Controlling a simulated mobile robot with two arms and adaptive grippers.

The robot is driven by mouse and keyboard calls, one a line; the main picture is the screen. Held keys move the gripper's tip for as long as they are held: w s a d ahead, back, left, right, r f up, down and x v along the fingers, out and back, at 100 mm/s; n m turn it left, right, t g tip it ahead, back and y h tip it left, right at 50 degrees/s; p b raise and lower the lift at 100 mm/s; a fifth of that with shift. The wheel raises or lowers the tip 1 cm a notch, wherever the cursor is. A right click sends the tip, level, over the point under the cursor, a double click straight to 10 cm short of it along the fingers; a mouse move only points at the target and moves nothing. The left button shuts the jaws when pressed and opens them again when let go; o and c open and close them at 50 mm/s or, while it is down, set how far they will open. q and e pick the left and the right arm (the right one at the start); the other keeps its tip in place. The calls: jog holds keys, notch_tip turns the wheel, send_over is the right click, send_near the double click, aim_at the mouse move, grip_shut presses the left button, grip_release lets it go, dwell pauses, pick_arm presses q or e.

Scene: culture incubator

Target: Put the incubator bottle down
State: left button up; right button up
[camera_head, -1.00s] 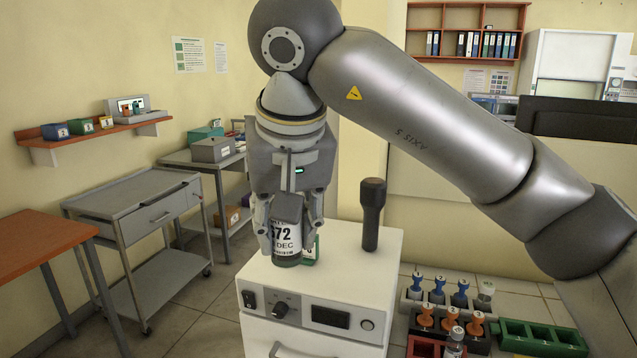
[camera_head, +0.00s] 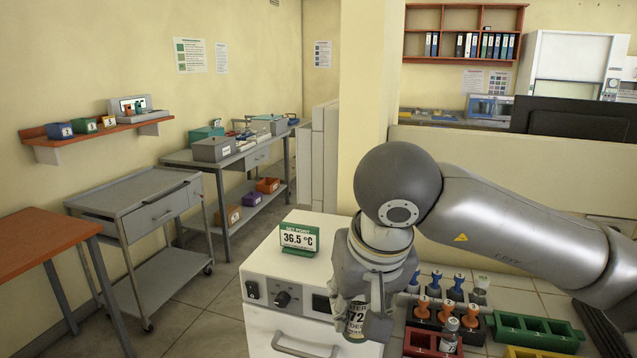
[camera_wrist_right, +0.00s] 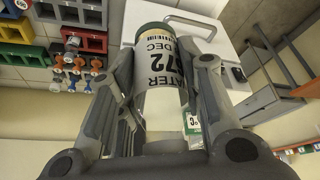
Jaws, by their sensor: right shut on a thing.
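The incubator bottle (camera_head: 356,321) has a white label with large black print and a dark green end. My right gripper (camera_head: 364,312) is shut on it. In the head view it hangs in front of the right part of the white incubator (camera_head: 268,263); its gap to surfaces below cannot be told. In the right wrist view the bottle (camera_wrist_right: 165,62) lies between the two fingers of my right gripper (camera_wrist_right: 160,85), its dark green end farthest from the palm. My left gripper is not in view.
A green-framed set-point sign (camera_head: 300,238) reading 36.5 °C stands on the incubator top, beside bare space. To the right are a rack with orange-topped items (camera_head: 424,320), a green rack (camera_head: 535,330) and a red rack (camera_head: 422,342). A grey cart (camera_head: 150,208) stands at left.

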jog(key=s+d+f+m, duration=0.1)
jog(key=d+f+m, duration=0.1)
jog(key=d+f, duration=1.1)
notch_tip(320, 180, down, 4)
jog(key=shift+d+f+h, duration=0.25)
jog(key=shift+d+h, duration=0.15)
jog(key=shift+s, duration=0.1)
jog(key=shift+d+r, duration=0.1)
